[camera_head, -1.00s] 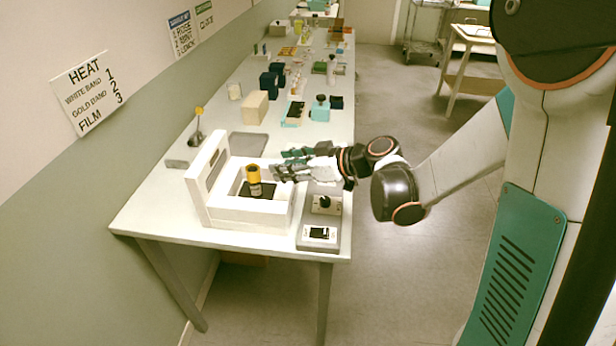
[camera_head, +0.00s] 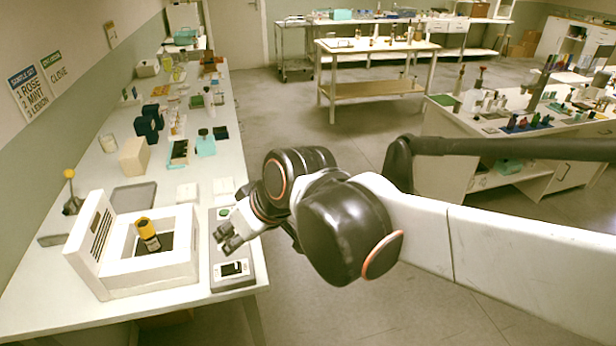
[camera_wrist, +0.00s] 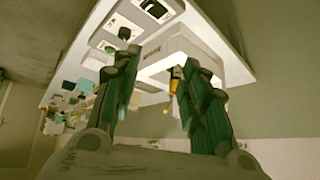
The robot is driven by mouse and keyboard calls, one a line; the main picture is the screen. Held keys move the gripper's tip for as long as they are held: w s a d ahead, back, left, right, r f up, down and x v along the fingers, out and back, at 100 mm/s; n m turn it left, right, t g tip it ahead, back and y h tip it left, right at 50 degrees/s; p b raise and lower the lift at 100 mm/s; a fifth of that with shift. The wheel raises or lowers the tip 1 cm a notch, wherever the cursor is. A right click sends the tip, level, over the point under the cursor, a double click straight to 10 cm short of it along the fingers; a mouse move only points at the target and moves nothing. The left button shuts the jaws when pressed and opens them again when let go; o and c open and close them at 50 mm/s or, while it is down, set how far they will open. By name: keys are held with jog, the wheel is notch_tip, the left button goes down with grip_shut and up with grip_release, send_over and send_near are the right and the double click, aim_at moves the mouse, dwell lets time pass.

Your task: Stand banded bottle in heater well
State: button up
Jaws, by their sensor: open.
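The banded bottle (camera_head: 148,236) has a yellow upper part, a dark body and a pale band. It stands in the dark well (camera_head: 164,243) of the white heater (camera_head: 170,270), upright or leaning slightly; I cannot tell which. In the wrist view its yellow part (camera_wrist: 175,80) shows beside my right-hand finger, which partly hides it. My gripper (camera_head: 226,238) is open and empty, to the right of the heater over the control panel, apart from the bottle. The wrist view shows its fingers spread (camera_wrist: 158,62).
The heater's raised lid (camera_head: 90,238) stands at its left. The grey control panel (camera_head: 232,276) lies along the table's right edge. A grey tray (camera_head: 134,196), a beige block (camera_head: 134,157) and several small items stand farther back. The floor right of the table is open.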

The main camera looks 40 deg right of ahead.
jog(key=s+d+m+h, duration=0.2)
jog(key=s+d, duration=0.2)
jog(key=s, duration=0.1)
jog(key=shift+s+r, duration=0.15)
jog(key=shift+s, duration=0.25)
